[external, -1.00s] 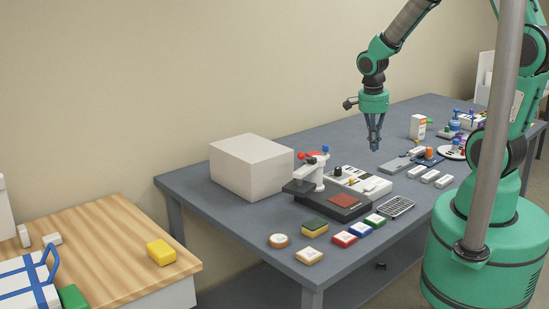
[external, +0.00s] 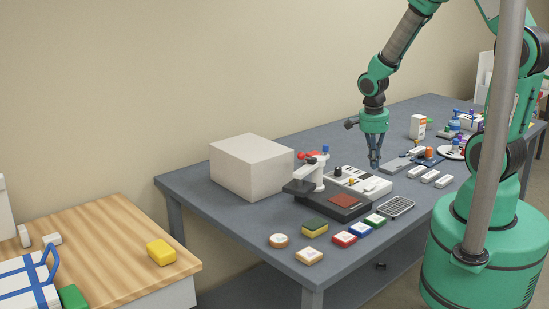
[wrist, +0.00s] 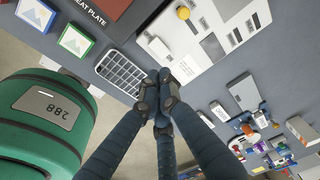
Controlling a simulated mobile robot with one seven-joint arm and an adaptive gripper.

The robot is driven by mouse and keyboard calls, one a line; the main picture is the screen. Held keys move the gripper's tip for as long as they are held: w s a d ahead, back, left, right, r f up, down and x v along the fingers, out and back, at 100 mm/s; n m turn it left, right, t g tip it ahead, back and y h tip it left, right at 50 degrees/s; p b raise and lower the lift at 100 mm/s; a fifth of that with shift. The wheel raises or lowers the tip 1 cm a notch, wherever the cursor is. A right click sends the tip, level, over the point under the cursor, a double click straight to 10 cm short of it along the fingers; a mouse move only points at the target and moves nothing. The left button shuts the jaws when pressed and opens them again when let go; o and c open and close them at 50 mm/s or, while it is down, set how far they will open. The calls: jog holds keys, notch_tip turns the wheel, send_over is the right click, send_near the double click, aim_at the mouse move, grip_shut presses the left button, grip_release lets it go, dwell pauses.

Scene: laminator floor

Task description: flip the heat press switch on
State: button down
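The heat press (external: 318,184) stands on the grey table, with a dark base, a white arm and a red handle. Its red-brown heat plate (external: 343,200) also shows at the top of the wrist view (wrist: 108,8). Beside it is a white control panel (external: 372,188) with a black knob and a yellow knob; it also shows in the wrist view (wrist: 205,62), with the yellow knob (wrist: 183,12). I cannot tell for sure which part is the switch. My gripper (external: 375,165) points down above the panel's right end; its fingertips meet in the wrist view (wrist: 160,92), with nothing seen between them.
A wire rack (external: 397,207) and several coloured blocks lie at the table's front. A large pale box (external: 250,166) stands behind the press. Grey and white blocks (external: 430,176) and a white carton (external: 417,127) are to the right. A wooden table (external: 115,240) stands at left.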

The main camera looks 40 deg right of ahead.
aim_at(374, 186)
jog(key=shift+d+f+b, duration=0.15)
jog(key=shift+f, duration=1.05)
jog(key=shift+d+f+b, duration=0.2)
jog(key=shift+f, duration=0.95)
jog(key=shift+d+f+b, duration=0.15)
jog(key=shift+f, duration=1.05)
